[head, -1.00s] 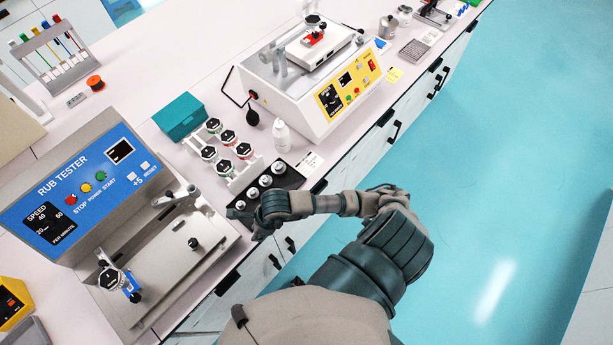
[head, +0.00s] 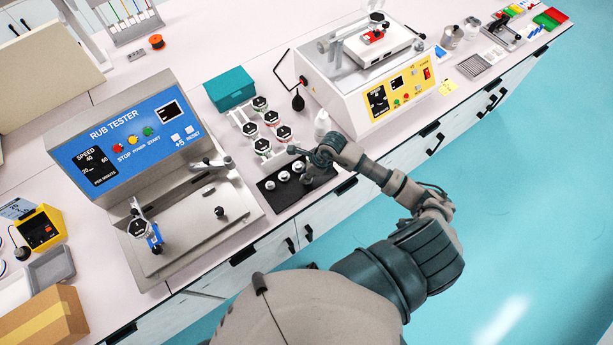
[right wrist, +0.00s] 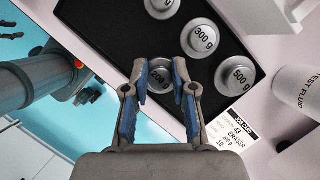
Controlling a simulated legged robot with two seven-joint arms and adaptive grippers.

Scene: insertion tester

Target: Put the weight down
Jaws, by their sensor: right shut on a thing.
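Silver weights stand on a black tray (head: 282,199), which also shows in the right wrist view (right wrist: 112,12). The 300 g weight (right wrist: 201,38) and the 500 g weight (right wrist: 236,76) stand free of my gripper. My right gripper (head: 313,163) is at the tray's right end. In the right wrist view its blue-padded fingers (right wrist: 166,77) are shut on a weight marked about 200 g (right wrist: 160,73), over the tray's near part. The weight is partly hidden, and I cannot tell whether it touches the tray. My left gripper is not in view.
A white bottle (head: 322,124) stands just behind the tray, and a job card (right wrist: 229,133) lies beside it. The rub tester (head: 128,140) is to the left, a second white machine (head: 372,112) to the right. Several black-topped holders (head: 263,129) stand behind the tray.

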